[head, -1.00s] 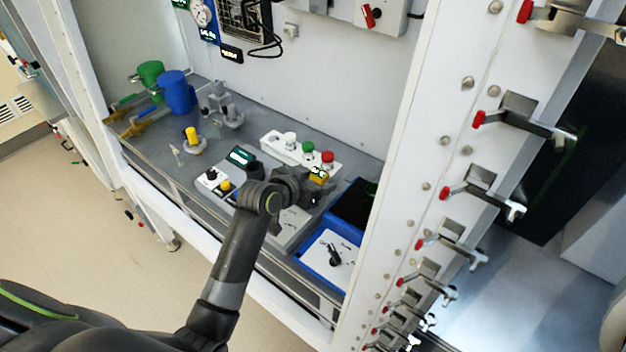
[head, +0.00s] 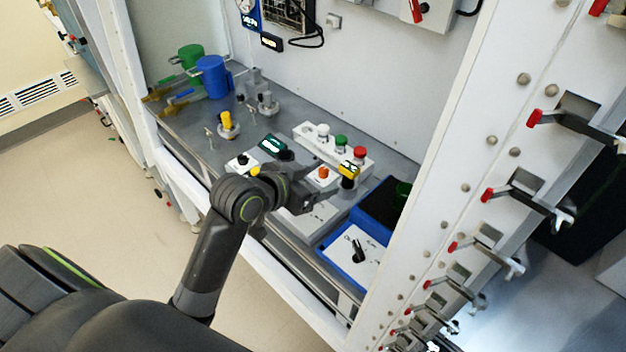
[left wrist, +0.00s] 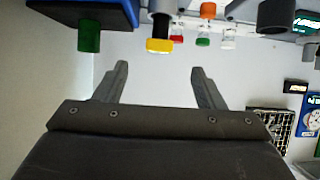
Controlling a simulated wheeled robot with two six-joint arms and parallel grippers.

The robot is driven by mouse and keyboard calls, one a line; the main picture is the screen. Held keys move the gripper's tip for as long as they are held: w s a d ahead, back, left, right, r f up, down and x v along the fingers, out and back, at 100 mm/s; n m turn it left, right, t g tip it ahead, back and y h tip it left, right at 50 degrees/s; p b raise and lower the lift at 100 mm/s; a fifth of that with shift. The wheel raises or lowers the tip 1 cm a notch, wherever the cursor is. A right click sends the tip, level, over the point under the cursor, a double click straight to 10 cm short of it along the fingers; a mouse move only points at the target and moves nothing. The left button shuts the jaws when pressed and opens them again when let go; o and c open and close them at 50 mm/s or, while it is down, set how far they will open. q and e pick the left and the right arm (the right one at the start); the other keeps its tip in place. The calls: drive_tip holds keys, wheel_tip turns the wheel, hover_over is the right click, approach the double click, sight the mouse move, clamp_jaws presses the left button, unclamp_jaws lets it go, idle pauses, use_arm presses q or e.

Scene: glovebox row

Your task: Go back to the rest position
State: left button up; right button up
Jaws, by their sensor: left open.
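My left gripper (head: 318,192) is over the bench inside the glovebox, in front of the row of buttons in the head view. In the left wrist view its two fingers (left wrist: 160,85) are spread apart with nothing between them. A yellow-and-black knob (head: 349,170) and an orange button (head: 323,173) stand just beyond the fingers. The yellow knob also shows in the left wrist view (left wrist: 160,45), ahead of the fingers and apart from them. My left arm hides part of the bench front. My right gripper is not in view.
A white button box (head: 312,142) with green and red buttons sits behind the gripper. Blue (head: 211,77) and green (head: 188,55) cylinders stand at the left. The white frame post (head: 435,170) bounds the right side.

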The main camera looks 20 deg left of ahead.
use_arm(q)
drive_tip(key=shift+s, duration=0.1)
idle(0.4)
drive_tip(key=s+a+f+n+g+y, duration=0.25)
drive_tip(key=s+a+f+g, duration=0.2)
drive_tip(key=s+f, duration=0.6)
drive_tip(key=s+a+f+n+g+y, duration=0.25)
drive_tip(key=s+a+f+y, duration=0.2)
drive_tip(key=s, duration=1.15)
wheel_tip(320, 180, down, 26)
drive_tip(key=a+g+h+b, duration=0.1)
drive_tip(key=a+g, duration=0.1)
drive_tip(key=a, duration=0.1)
drive_tip(key=s+d+f+g, duration=0.1)
drive_tip(key=s+d+f, duration=0.1)
drive_tip(key=s+f, duration=1.2)
wheel_tip(320, 180, down, 2)
drive_tip(key=shift+s+f+h+b, duration=0.25)
drive_tip(key=shift+s+h+b, duration=0.1)
drive_tip(key=shift+h+b, duration=0.05)
